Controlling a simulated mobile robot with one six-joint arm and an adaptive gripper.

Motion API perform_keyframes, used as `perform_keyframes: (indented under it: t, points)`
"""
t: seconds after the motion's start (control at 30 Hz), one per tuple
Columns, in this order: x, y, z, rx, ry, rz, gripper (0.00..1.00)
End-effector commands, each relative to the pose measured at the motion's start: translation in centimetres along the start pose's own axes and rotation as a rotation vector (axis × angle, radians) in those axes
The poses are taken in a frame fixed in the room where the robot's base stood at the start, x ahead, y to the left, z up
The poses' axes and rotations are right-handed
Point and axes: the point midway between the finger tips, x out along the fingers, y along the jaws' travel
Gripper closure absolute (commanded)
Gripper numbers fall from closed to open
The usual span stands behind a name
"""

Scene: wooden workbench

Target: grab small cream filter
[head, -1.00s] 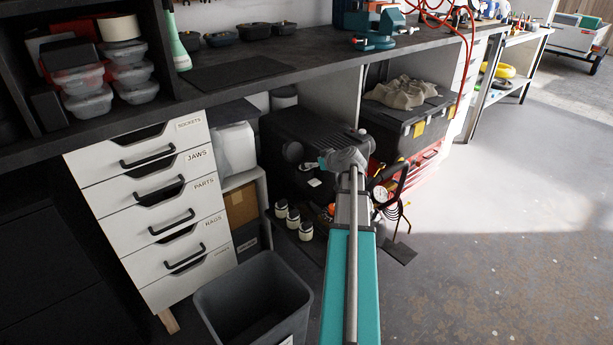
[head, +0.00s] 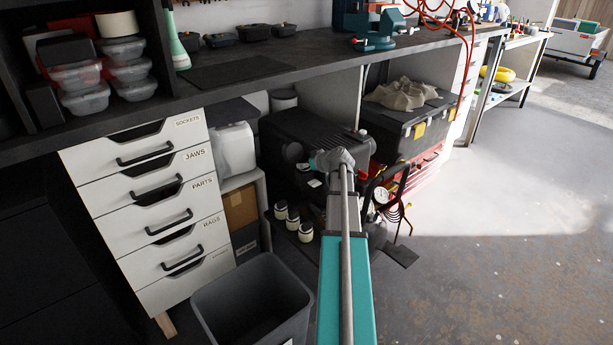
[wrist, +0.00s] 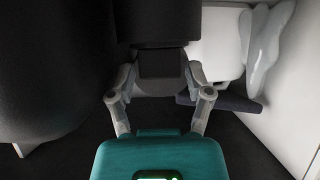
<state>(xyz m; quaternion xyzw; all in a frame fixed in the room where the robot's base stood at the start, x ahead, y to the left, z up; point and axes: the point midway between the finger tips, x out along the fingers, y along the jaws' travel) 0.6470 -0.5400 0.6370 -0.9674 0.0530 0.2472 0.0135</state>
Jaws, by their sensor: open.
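Three small cream filters with dark tops stand in a slanting row on a dark low surface under the bench, in the head view: a back-left one (head: 280,210), a middle one (head: 293,219) and a front-right one (head: 305,232). I cannot tell which one the task means. My gripper (wrist: 160,80) is open in the wrist view, its grey fingers spread to both sides. A dark blocky shape shows between and beyond them. No cream filter is clearly visible in the wrist view. In the head view my arm mostly hides the gripper, near the black machine behind the filters.
A black machine (head: 290,135) stands behind the filters. A grey bin (head: 252,305) stands in front, white drawers (head: 150,205) to the left. A gauge with an orange-tipped frame (head: 381,195) and a black toolbox (head: 405,122) are to the right. The floor at right is clear.

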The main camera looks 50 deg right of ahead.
Motion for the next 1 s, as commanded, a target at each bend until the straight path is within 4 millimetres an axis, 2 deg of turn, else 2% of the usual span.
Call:
perform_keyframes:
  t: [0.03,0.13,0.7,0.77,1.0]
  points:
    - [0.71,0.04,0.12,0.0,0.0,-0.001,0.34]
    - [1.15,-0.01,0.05,0.0,0.0,-0.001,0.34]
    - [1.13,-0.02,-0.02,0.001,0.0,0.0,0.34]
    - [1.13,-0.02,-0.02,0.001,0.0,0.0,0.44]
    - [1.12,0.0,-0.01,0.001,0.0,0.0,0.86]
